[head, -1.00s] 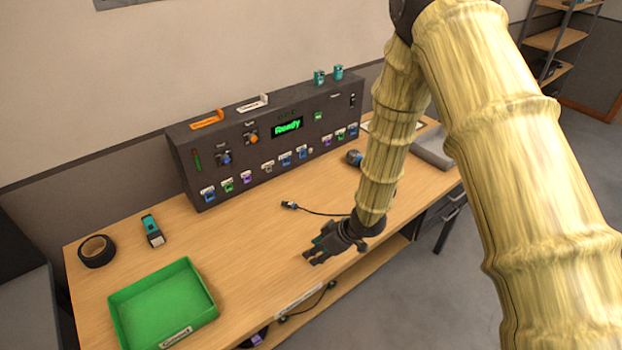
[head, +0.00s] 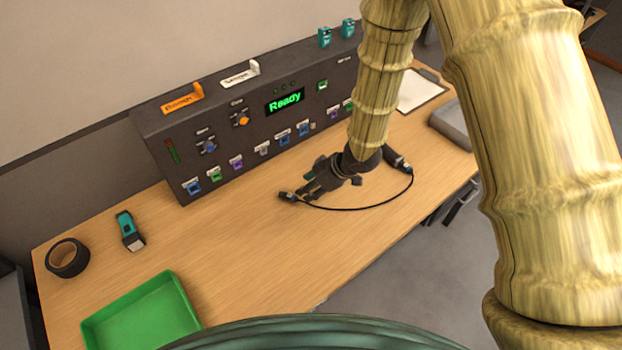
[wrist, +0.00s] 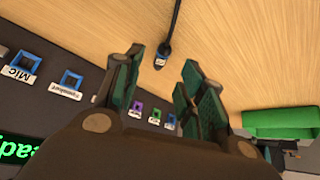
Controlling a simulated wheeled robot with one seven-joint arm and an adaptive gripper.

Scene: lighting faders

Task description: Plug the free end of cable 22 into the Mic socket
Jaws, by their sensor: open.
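The free end of the cable is a small dark plug (head: 287,197) with a blue tip, lying on the table. It also shows in the wrist view (wrist: 161,58), just beyond my fingertips. Its black cable (head: 345,209) curves right to a dark piece beside my arm. My gripper (head: 308,187) is open and empty, low over the table at the plug. In the wrist view my gripper (wrist: 162,78) has the plug in line with the gap, not clearly between the fingers. The Mic socket (wrist: 25,62) is blue-framed, its label upside down, at left in the wrist view. It appears empty.
The dark console (head: 215,135) with its "Ready" display stands behind my gripper, with a row of coloured sockets along its lower front. A green tray (head: 145,318), black tape roll (head: 67,257) and teal-black tool (head: 129,231) lie left. The table between is clear.

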